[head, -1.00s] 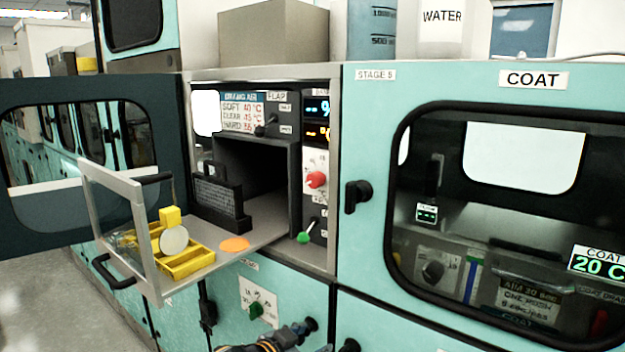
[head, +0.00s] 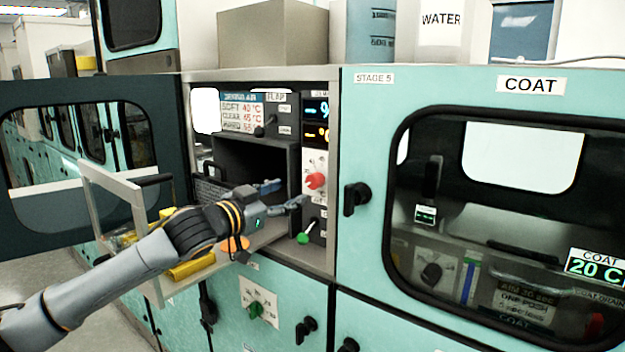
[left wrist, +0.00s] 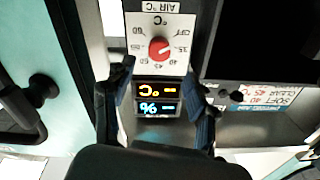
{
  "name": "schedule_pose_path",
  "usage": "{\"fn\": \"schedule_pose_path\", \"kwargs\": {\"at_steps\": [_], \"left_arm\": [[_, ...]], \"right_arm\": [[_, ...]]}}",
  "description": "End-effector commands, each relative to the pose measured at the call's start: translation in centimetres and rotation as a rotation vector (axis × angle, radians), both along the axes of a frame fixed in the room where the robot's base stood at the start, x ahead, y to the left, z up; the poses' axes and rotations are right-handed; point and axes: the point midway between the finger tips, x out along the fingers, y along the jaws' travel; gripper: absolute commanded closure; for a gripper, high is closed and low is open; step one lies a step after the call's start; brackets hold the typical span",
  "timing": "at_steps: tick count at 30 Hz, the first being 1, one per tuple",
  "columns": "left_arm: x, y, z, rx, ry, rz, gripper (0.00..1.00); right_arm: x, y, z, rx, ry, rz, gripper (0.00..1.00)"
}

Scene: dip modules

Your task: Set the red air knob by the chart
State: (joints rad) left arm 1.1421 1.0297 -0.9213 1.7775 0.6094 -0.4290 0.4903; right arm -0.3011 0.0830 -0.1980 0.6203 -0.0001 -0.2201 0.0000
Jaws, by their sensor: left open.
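The red air knob (head: 316,181) sits on a white dial plate on the right inner panel of the open dryer bay. In the left wrist view the knob (left wrist: 160,49) appears upside down, ringed by temperature marks, under the label AIR °C. The chart (head: 241,112) is on the bay's upper panel; its lines read SOFT 40, CLEAR 45 and a HARD line whose number is blurred. Its edge shows in the left wrist view (left wrist: 272,95). My left gripper (head: 291,194) is open and empty, just left of the knob and apart from it. My right gripper is out of view.
A green-tipped lever (head: 304,238) is below the knob. Blue and yellow displays (head: 317,132) above it show dashes. A flap lever (head: 266,127) is beside the chart. The pulled-out drawer front (head: 122,196) and orange disc (head: 236,244) lie near my left arm.

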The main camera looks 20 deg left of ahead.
Motion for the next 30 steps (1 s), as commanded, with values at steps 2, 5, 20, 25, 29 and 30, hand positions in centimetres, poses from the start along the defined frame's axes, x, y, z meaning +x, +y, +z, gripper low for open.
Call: {"fn": "schedule_pose_path", "kwargs": {"at_steps": [2, 5, 20, 25, 29, 30], "left_arm": [[1.7, -0.7, 0.5, -0.001, -0.001, 0.000, 0.43], [3.5, -1.4, 0.4, -0.002, 0.000, 0.000, 0.43], [9.3, -3.4, 0.1, 0.002, 0.000, 0.001, 0.43], [9.5, -3.4, 0.0, 0.002, -0.001, 0.001, 0.43], [9.5, -3.4, 0.0, 0.002, -0.001, 0.001, 0.43], [9.5, -3.4, 0.0, 0.002, -0.001, 0.001, 0.43]], "right_arm": [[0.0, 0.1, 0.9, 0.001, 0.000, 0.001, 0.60], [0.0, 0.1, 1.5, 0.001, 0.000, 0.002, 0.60], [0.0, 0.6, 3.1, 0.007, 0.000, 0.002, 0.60], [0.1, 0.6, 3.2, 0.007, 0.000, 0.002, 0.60], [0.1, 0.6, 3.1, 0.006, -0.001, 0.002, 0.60], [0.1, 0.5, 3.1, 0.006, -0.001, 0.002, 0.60]]}}
